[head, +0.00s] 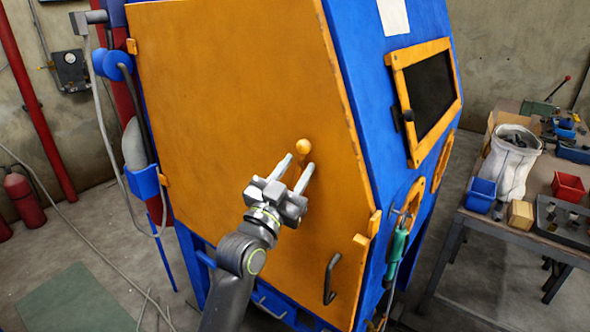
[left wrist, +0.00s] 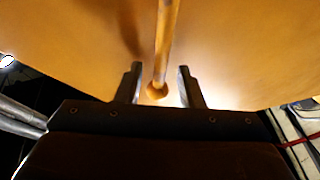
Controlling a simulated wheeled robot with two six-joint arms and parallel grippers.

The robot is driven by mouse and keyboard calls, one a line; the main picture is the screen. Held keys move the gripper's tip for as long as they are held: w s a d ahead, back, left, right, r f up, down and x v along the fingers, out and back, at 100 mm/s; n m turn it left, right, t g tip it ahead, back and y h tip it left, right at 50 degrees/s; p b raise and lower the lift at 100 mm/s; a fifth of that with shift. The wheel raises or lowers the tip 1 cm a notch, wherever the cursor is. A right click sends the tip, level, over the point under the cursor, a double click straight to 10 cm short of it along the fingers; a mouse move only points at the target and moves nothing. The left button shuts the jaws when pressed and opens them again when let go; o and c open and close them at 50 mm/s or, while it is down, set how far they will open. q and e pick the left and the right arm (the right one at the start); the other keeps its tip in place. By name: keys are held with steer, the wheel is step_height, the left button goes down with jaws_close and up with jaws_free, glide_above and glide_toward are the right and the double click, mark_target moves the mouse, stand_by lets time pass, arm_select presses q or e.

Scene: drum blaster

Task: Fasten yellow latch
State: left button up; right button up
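The yellow latch shows as a round ball knob (head: 303,146) in front of the large yellow door panel (head: 220,110) of the blue cabinet. In the left wrist view the latch is a yellow rod (left wrist: 166,40) ending in a ball (left wrist: 157,91). My left gripper (head: 297,166) is open, with its fingertips just below the knob in the head view. In the left wrist view the left gripper (left wrist: 160,78) has a finger on each side of the latch end, with gaps showing. My right gripper is out of view.
A dark curved handle (head: 332,279) sits low on the door. The cabinet's blue side (head: 365,70) holds a yellow-framed window (head: 425,95) and a hanging green tool (head: 398,243). A workbench (head: 470,222) with bins stands at the right. Red cylinders (head: 22,197) stand at the left.

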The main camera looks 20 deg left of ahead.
arm_select(q)
jaws_close()
steer(key=shift+f, duration=0.1)
